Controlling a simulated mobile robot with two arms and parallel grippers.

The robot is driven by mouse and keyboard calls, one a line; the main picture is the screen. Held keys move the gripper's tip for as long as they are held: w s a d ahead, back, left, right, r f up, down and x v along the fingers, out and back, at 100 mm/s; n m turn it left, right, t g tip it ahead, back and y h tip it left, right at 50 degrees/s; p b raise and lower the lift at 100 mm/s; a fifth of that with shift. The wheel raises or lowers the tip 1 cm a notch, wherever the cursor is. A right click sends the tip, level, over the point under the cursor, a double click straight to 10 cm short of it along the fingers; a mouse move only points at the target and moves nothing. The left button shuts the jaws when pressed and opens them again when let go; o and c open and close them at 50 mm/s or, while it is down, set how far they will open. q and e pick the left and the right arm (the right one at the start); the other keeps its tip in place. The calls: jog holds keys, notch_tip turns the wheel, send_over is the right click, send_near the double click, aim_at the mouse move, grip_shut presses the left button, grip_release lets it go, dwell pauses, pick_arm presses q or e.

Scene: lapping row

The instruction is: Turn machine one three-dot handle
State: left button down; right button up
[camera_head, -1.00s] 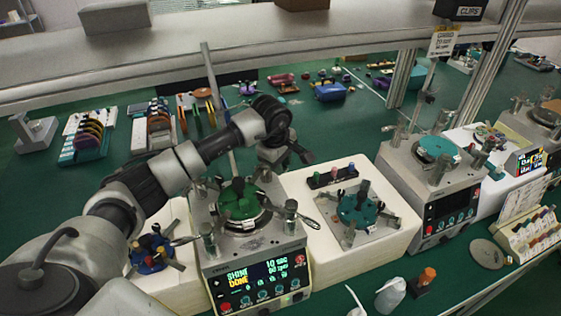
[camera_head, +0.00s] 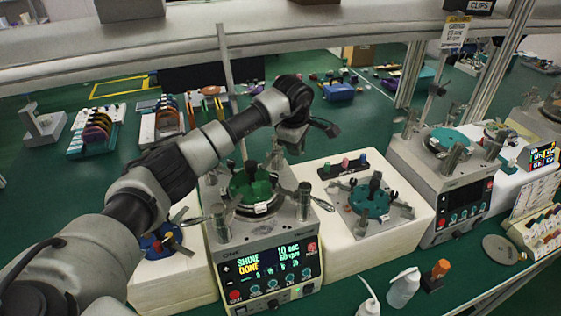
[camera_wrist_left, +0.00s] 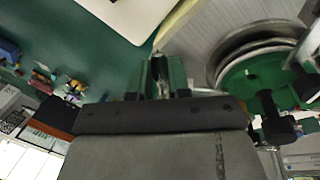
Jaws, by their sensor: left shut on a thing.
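Machine one (camera_head: 272,237) is the left grey machine, with a lit screen reading "SHINE DONE". A green round plate (camera_head: 250,187) sits on its top and also shows in the wrist view (camera_wrist_left: 240,82). Metal posts stand around the plate, with silver lever handles showing at the left and right (camera_head: 321,203). My left gripper (camera_wrist_left: 161,77) is at the machine's back right corner, shut on a narrow metallic piece that looks like a handle. Most of that piece is hidden by the jaws, and no dot marks can be made out. My right gripper is not in view.
A white block with a teal clamp fixture (camera_head: 369,200) stands right of the machine. A second grey machine (camera_head: 447,200) is beyond it. A shelf (camera_head: 330,27) runs across the back.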

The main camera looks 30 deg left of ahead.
pick_arm(q)
jog(key=shift+w+n+b, duration=0.5)
jog(key=shift+n+b, duration=0.15)
jog(key=shift+n, duration=0.35)
jog(key=shift+w+a+r+n+g+y+b, duration=0.1)
jog(key=shift+w+a+n+y+b, duration=0.3)
jog(key=shift+n, duration=0.8)
jog(key=shift+w+a+n+g+y+b, duration=0.15)
jog(key=shift+w+n+b, duration=0.25)
jog(key=shift+w+n, duration=0.55)
jog(key=shift+w+a+r+n+g+y+b, duration=0.15)
jog(key=shift+w+n+y+b, duration=0.2)
jog(key=shift+n, duration=1.1)
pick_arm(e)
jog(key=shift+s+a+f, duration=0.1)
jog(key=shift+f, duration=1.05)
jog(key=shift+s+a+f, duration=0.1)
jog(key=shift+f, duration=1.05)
pick_arm(q)
jog(key=shift+f, duration=0.1)
jog(key=c, duration=1.1)
grip_release()
jog(key=shift+f, duration=0.1)
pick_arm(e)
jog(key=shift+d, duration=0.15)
